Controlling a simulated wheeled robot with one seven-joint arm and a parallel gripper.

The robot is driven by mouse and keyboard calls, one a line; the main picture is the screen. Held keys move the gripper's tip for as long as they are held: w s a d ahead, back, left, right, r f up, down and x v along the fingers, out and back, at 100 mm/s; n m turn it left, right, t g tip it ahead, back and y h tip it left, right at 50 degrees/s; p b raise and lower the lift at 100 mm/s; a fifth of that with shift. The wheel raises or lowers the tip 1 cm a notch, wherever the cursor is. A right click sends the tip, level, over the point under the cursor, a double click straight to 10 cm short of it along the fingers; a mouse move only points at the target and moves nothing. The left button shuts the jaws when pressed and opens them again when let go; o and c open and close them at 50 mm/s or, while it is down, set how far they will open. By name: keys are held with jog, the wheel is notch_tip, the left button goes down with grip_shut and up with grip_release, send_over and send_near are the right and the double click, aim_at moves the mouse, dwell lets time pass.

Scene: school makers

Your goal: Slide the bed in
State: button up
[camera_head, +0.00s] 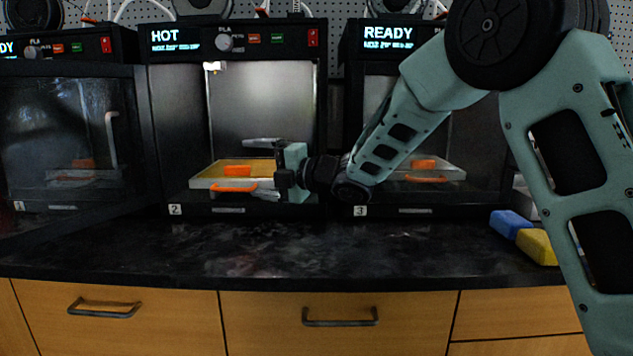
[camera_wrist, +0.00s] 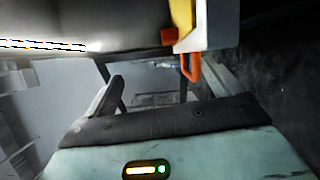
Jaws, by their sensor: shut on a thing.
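The bed (camera_head: 235,172), a pale tray with a yellow-orange top and an orange handle (camera_head: 235,186), sits low at the opening of printer 2 (camera_head: 232,100), whose display reads HOT. In the wrist view, the bed's pale edge (camera_wrist: 222,25) and orange handle (camera_wrist: 190,68) are at the upper right. My gripper (camera_head: 264,168) reaches in from the right at the bed's right end, with one finger above it and one below. It is shut on the bed; the exact contact is hard to see. How far back the bed reaches is unclear.
A dark glass door (camera_head: 65,140) with a grey handle stands angled at the left. Printer 3 (camera_head: 388,38), at the right, reads READY and holds a similar bed. Blue (camera_head: 510,222) and yellow (camera_head: 537,246) blocks lie at the right. The dark counter (camera_head: 250,245) in front is clear.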

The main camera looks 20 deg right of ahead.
jog(key=shift+d+r, duration=0.6)
jog(key=shift+d, duration=0.2)
jog(key=shift+s+d, duration=0.3)
jog(key=c, duration=0.3)
jog(key=shift+s+d+b, duration=0.2)
jog(key=shift+s+b, duration=0.1)
jog(key=c, duration=0.6)
jog(key=shift+f+b+v, duration=0.25)
jog(key=shift+b+v, duration=0.25)
jog(key=shift+v, duration=1.2)
jog(key=shift+f+b+v, duration=0.25)
jog(key=shift+b+v, duration=0.3)
jog(key=shift+v, duration=1.2)
jog(key=shift+f+b+v, duration=0.25)
jog(key=shift+b+v, duration=0.25)
jog(key=shift+v, duration=1.2)
jog(key=shift+s+a, duration=0.2)
jog(key=shift+f+b, duration=0.1)
jog(key=shift+b, duration=0.2)
